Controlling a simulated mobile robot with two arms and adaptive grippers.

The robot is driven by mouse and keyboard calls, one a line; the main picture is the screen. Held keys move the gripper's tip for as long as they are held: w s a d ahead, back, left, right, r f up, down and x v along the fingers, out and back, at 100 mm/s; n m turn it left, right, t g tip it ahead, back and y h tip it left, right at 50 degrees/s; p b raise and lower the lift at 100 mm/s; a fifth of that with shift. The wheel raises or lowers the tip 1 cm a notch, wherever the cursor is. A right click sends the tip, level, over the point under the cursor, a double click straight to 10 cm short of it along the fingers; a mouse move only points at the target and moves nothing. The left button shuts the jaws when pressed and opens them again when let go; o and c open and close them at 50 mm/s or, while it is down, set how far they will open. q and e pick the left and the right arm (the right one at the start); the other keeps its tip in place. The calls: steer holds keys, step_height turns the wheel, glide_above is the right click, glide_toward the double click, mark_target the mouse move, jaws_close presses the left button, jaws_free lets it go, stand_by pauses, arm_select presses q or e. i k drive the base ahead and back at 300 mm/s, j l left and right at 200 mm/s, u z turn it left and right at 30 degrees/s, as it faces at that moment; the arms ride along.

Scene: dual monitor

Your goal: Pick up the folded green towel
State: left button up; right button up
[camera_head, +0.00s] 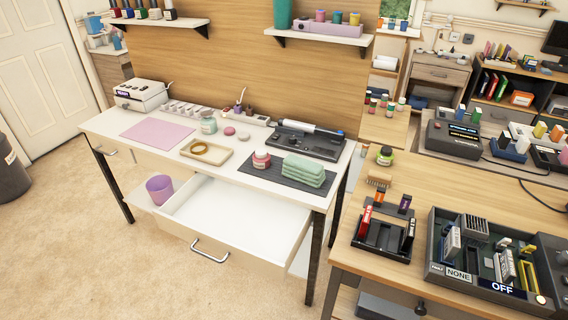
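The folded green towel (304,171) is a pale green stack of folded layers. It lies on a dark grey mat (262,172) at the right end of the white table (110,122). A small pink jar (261,159) stands on the mat to the left of the towel. A black device (306,140) with a white roll lies just behind the towel. Neither of my grippers shows in the head view.
An open empty white drawer (232,215) juts out below the table front. A tray (206,150) with a ring, a pink mat (157,131) and a glass jar (208,123) are on the table. A wooden bench (350,238) with equipment stands close on the right.

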mark_target(310, 173)
steer(key=i+j, duration=0.4)
steer(key=i+j+z, duration=0.15)
steer(key=i+j, duration=0.2)
steer(key=j, duration=0.25)
